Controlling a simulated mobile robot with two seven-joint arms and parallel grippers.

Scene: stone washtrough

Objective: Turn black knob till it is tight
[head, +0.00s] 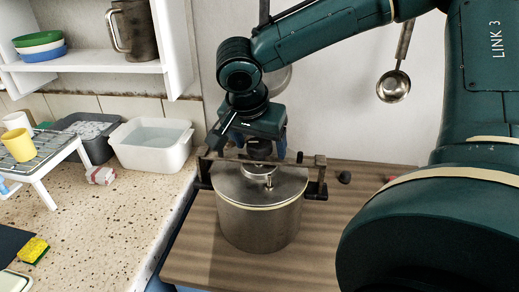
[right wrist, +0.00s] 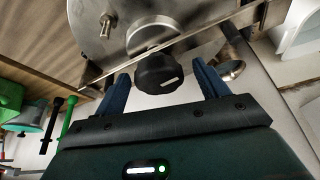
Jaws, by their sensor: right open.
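The black knob (right wrist: 158,72) sits on top of a metal crossbar (right wrist: 180,48) over the lid of a steel pot (head: 258,225). In the head view the knob (head: 259,147) is partly hidden under my right wrist. My right gripper (head: 256,152) points down over the pot from above. Its blue fingers are apart, one on each side of the knob in the right wrist view (right wrist: 160,76), with visible gaps between fingers and knob. A pale mark shows on the knob's face. A small metal valve (right wrist: 106,24) stands on the lid. My left gripper is not in view.
The pot stands on a brown wooden surface (head: 200,255). A small dark round object (head: 344,177) lies right of it. A ladle (head: 394,85) hangs on the wall. A white basin (head: 152,143) and a rack (head: 35,150) with cups stand on the speckled counter at left.

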